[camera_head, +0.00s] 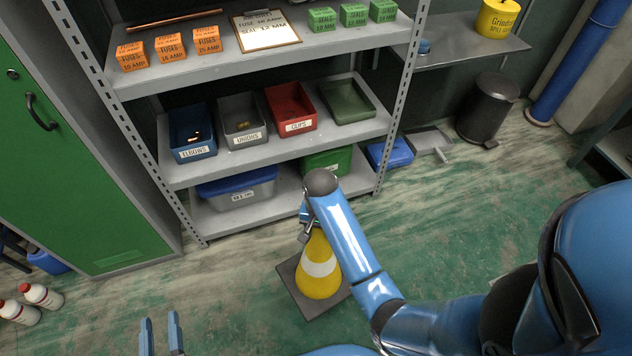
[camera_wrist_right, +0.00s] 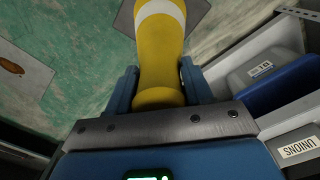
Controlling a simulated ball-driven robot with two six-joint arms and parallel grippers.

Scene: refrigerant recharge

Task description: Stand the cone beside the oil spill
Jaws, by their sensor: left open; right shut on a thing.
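The yellow cone (camera_head: 319,271) with a white band and a dark square base is upright in front of the shelf rack. My right gripper (camera_head: 307,218) is shut on its top; the wrist view shows the cone (camera_wrist_right: 161,62) between the two fingers (camera_wrist_right: 160,88). Whether the base touches the floor is hard to tell. My left gripper (camera_head: 160,335) is open and empty at the bottom edge, left of the cone. In the right wrist view a brown patch (camera_wrist_right: 12,69) lies on a grey square on the floor; I cannot tell if it is the oil spill.
The shelf rack (camera_head: 258,167) holds labelled bins and a blue-lidded box (camera_head: 237,188). A green cabinet (camera_head: 75,170) stands left, with white bottles (camera_head: 41,295) on the floor before it. A dustpan (camera_head: 430,143) and black bin (camera_head: 487,108) are at back right. Floor right of the cone looks clear.

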